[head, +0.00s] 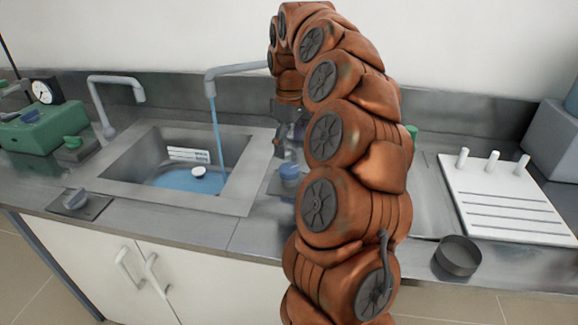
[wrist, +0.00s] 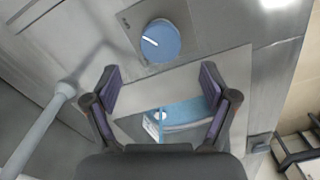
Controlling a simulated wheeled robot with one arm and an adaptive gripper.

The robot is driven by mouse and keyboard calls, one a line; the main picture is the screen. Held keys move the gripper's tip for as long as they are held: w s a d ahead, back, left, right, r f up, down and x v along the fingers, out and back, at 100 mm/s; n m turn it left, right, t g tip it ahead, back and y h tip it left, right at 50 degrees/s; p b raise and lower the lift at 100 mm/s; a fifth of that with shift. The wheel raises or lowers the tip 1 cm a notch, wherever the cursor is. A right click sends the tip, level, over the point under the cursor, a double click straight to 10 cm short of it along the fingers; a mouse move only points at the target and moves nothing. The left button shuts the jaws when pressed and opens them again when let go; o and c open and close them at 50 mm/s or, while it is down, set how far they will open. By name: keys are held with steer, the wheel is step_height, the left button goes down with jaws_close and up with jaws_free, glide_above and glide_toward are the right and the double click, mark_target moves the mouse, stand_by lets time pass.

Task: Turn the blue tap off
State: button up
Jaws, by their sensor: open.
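The blue tap (head: 289,172) is a round knob on a plate at the right side of the sink (head: 243,190). In the wrist view the blue tap (wrist: 160,43) shows a white mark line pointing slightly aslant, ahead of the fingers. My gripper (head: 287,148) points down just above the blue tap in the head view. In the wrist view my gripper (wrist: 160,76) is open and empty, its fingertips apart and the tap beyond them. Water (head: 217,130) runs from the right faucet (head: 210,82) into the sink.
A second faucet (head: 100,95) stands at the left. A white rack with pegs (head: 505,195) and a dark round dish (head: 458,255) are right of my arm.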

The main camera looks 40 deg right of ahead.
mark_target(289, 168)
steer(key=shift+f, duration=3.5)
steer(key=shift+c, duration=0.3)
steer(key=c, duration=1.1)
